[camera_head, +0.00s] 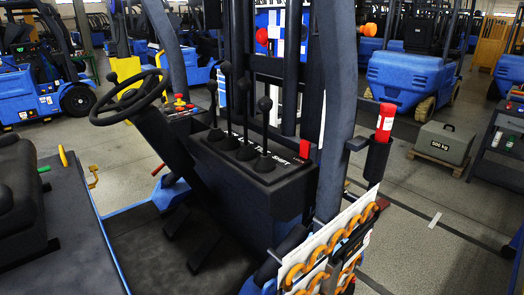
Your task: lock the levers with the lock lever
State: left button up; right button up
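A dark lever console (218,155) stands in the forklift cab, in the middle of the head view. Several black levers with round knobs rise from its top, among them a left lever (226,67), a middle lever (244,84) and a right lever (264,104). White lettering ending in "SHIFT" runs along the console top. A small red piece (305,149) stands upright at the console's right end; I cannot tell whether it is the lock lever. Neither of my grippers is clearly visible.
A steering wheel (128,97) is left of the console and a seat (22,195) is at the far left. A dark upright post (334,100) is to the right.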

aim_at(306, 146)
jog(key=l+u, duration=0.35)
jog(key=l, duration=0.35)
jog(key=l+u, duration=0.35)
jog(key=l, duration=0.4)
jog(key=k+l+u, duration=0.15)
jog(key=l+u, duration=0.15)
jog(key=l, duration=0.4)
